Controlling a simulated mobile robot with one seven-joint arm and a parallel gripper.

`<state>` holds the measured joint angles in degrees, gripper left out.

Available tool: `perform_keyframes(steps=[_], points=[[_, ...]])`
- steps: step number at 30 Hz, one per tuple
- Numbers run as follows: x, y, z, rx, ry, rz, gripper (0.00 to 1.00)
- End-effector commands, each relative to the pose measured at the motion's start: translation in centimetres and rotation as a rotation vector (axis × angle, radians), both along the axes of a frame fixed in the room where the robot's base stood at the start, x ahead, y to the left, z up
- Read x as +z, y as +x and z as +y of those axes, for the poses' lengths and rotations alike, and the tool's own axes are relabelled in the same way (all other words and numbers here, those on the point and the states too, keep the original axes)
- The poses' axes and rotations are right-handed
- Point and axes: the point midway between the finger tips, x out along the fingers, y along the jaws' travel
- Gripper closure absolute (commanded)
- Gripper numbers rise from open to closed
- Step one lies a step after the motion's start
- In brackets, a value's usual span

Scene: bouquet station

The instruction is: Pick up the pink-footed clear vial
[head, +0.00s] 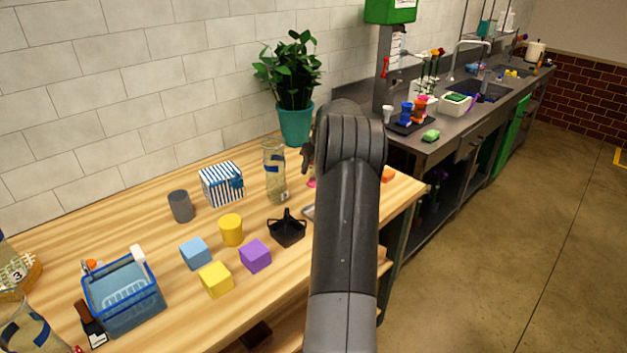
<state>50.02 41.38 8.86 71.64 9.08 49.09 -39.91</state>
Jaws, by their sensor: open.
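A small pink spot (311,183), which looks like the foot of the pink-footed clear vial, shows on the wooden table just left of my arm. The rest of the vial is hidden or too small to make out. My arm reaches away over the table and covers that area. Only a dark part of my open gripper (307,157) shows at the arm's left edge, above and close to the pink spot. I see nothing held, but the fingertips are mostly hidden.
A tall clear glass with blue bands (275,178) stands left of the pink spot. A black holder (287,229), colored blocks and a striped box (222,184) are nearby. A potted plant (295,125) stands behind. A blue basket (122,293) is front left.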

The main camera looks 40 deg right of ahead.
Motion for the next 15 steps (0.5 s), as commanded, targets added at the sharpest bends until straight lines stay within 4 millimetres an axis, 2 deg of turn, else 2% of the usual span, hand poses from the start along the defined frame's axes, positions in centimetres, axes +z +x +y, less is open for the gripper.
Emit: perform_keyframes(steps=[2, 8, 15], points=[[-0.71, 0.32, -0.02, 0.000, 0.000, 0.000, 0.46], [-0.76, 0.35, -0.06, 0.000, -0.001, -0.001, 0.46], [-0.76, 0.33, -0.07, 0.000, 0.000, -0.001, 0.65]])
